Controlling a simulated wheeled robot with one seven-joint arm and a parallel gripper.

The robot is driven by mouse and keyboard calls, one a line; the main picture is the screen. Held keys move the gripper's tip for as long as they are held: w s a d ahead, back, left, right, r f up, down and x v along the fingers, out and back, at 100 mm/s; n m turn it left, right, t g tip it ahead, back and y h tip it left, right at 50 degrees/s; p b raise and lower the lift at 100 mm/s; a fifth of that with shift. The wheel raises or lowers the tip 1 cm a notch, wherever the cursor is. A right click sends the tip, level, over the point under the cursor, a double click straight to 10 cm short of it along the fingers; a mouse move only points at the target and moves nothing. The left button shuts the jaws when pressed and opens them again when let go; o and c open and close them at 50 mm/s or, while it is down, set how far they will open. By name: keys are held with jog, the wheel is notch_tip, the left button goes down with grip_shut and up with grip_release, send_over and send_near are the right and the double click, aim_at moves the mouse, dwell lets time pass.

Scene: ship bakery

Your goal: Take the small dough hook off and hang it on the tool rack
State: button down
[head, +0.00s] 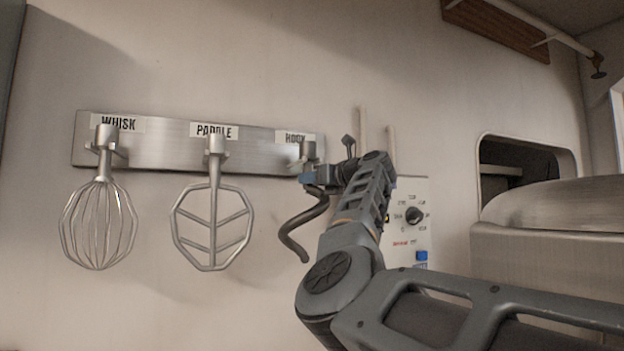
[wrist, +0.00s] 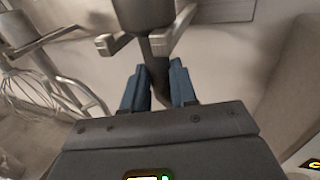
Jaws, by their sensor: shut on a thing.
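The dough hook (head: 293,240) is dark and curved and hangs upright at the right end of the steel tool rack (head: 262,153), under the HOOK label. My gripper (head: 309,181) is shut on its shank, just below the rack's fork. In the wrist view my gripper's blue fingers (wrist: 159,82) stand on either side of the dark shank (wrist: 158,52). Its thicker collar (wrist: 143,12) shows above, between two pale fork prongs (wrist: 176,34). Whether the collar rests on the prongs or is just above them, I cannot tell. My arm covers part of the hook in the head view.
A whisk (head: 98,225) and a paddle (head: 212,228) hang on the rack to the left. A control panel (head: 413,195) with a knob is on the wall behind my arm. A large metal machine (head: 550,230) stands at the right. The wall below the rack is clear.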

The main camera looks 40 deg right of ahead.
jog(key=shift+r, duration=0.1)
jog(key=c, duration=1.1)
grip_release()
jog(key=o, duration=0.3)
jog(key=shift+f, duration=0.2)
jog(key=s+b, duration=0.1)
jog(key=s, duration=0.6)
jog(key=shift+s+d+r, duration=0.15)
jog(key=shift+s+d, duration=0.1)
jog(key=shift+s, duration=0.15)
